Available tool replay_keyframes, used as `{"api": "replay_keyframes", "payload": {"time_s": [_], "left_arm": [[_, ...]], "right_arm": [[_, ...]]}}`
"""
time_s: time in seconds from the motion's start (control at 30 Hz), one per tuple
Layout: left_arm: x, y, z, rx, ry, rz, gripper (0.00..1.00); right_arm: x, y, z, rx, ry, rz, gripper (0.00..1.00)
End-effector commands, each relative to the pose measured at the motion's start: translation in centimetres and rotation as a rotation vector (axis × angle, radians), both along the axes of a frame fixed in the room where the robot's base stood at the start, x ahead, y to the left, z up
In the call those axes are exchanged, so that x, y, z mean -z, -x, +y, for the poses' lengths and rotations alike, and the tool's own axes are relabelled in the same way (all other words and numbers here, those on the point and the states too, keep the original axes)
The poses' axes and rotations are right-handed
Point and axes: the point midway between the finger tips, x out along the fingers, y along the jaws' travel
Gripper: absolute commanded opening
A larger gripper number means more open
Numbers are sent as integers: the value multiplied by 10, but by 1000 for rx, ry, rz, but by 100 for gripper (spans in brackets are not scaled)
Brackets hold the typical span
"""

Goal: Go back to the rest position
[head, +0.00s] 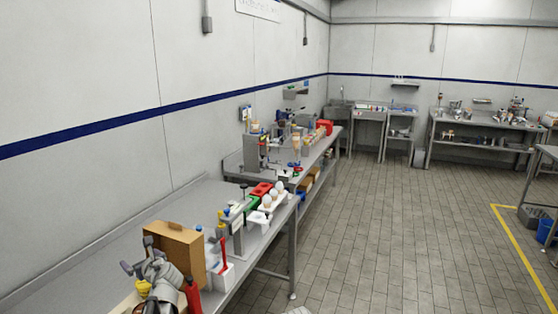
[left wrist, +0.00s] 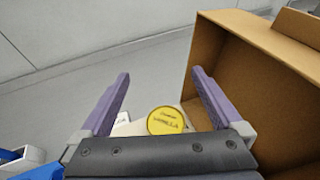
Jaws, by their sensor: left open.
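My left gripper (head: 136,255) is low over the near end of the workbench, left of an open cardboard box (head: 180,248). In the left wrist view its two purple fingers (left wrist: 160,88) are spread wide with nothing between their tips. A round yellow lid with dark lettering (left wrist: 166,121) shows beyond the gripper's body, near the base of the right finger; the same yellow shows in the head view (head: 143,287). What lies under the lid is mostly hidden by the gripper. My right gripper is not in view.
The cardboard box (left wrist: 260,85) stands close on the right of the left gripper. A red bottle (head: 193,297) and a white container (head: 221,277) stand to its right. A white egg holder (head: 268,212) is farther along. The bench surface by the wall (head: 110,245) is clear.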

Motion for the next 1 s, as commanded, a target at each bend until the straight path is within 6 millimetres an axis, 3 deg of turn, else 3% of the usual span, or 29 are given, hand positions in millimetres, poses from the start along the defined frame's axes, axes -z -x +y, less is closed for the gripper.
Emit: {"api": "replay_keyframes", "payload": {"time_s": [0.03,0.1,0.3,0.77,1.0], "left_arm": [[-14,0,0,0,0,0,100],[-23,0,0,0,0,0,100],[-36,0,0,0,0,0,100],[-37,2,0,-2,2,-1,100],[-38,19,0,-22,29,-8,100]], "right_arm": [[-14,0,0,0,0,0,100],[-23,0,0,-1,0,0,100],[-36,0,0,0,0,0,100],[-37,0,0,0,0,0,100],[-41,1,2,-2,1,-3,100]]}}
